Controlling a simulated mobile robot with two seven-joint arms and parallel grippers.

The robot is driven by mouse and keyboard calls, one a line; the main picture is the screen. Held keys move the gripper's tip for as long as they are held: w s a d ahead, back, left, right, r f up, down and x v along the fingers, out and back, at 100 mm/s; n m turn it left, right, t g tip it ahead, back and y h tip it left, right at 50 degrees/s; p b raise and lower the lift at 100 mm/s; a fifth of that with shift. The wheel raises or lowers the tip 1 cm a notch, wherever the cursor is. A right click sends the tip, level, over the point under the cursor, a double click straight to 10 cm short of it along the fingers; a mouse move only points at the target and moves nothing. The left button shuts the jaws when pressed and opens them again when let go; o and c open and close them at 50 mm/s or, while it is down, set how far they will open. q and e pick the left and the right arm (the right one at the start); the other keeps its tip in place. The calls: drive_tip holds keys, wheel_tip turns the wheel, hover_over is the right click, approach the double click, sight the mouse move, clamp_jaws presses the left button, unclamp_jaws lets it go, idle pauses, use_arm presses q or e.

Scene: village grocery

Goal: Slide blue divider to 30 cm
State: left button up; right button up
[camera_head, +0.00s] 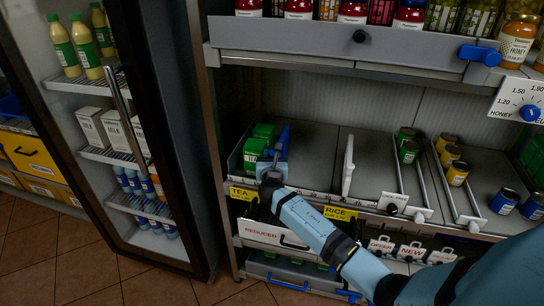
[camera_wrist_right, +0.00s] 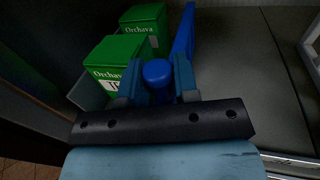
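The blue divider (camera_head: 283,140) stands upright on the middle shelf, just right of the green tea boxes (camera_head: 256,147). It also shows in the right wrist view (camera_wrist_right: 186,34), running back from a round blue knob (camera_wrist_right: 157,72). My right gripper (camera_head: 270,174) is at the divider's front end. In the wrist view its fingers (camera_wrist_right: 158,84) are on both sides of the knob with no visible gap, so it looks shut on it. The shelf's front edge carries a pale strip (camera_head: 312,191) whose marks are too small to read. My left gripper is not in view.
A white divider (camera_head: 348,166) stands farther right, with bare shelf (camera_head: 314,150) between it and the blue one. Yellow TEA (camera_head: 242,194) and RICE (camera_head: 340,213) labels hang below. Cans (camera_head: 458,173) stand at right. A glass-doored fridge (camera_head: 118,120) is at left.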

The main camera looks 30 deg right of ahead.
clamp_jaws()
drive_tip(key=shift+s+d, duration=0.2)
drive_tip(key=shift+s, duration=0.05)
use_arm(q)
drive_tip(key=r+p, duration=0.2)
drive_tip(key=p, duration=0.2)
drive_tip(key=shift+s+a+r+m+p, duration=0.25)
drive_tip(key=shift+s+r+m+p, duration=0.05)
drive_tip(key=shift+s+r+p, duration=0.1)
use_arm(e)
drive_tip(key=s+d, duration=0.9)
drive_tip(key=s, duration=0.2)
drive_tip(key=shift+d, duration=0.15)
drive_tip(key=shift+o, duration=2.4)
unclamp_jaws()
drive_tip(key=shift+o, duration=0.9)
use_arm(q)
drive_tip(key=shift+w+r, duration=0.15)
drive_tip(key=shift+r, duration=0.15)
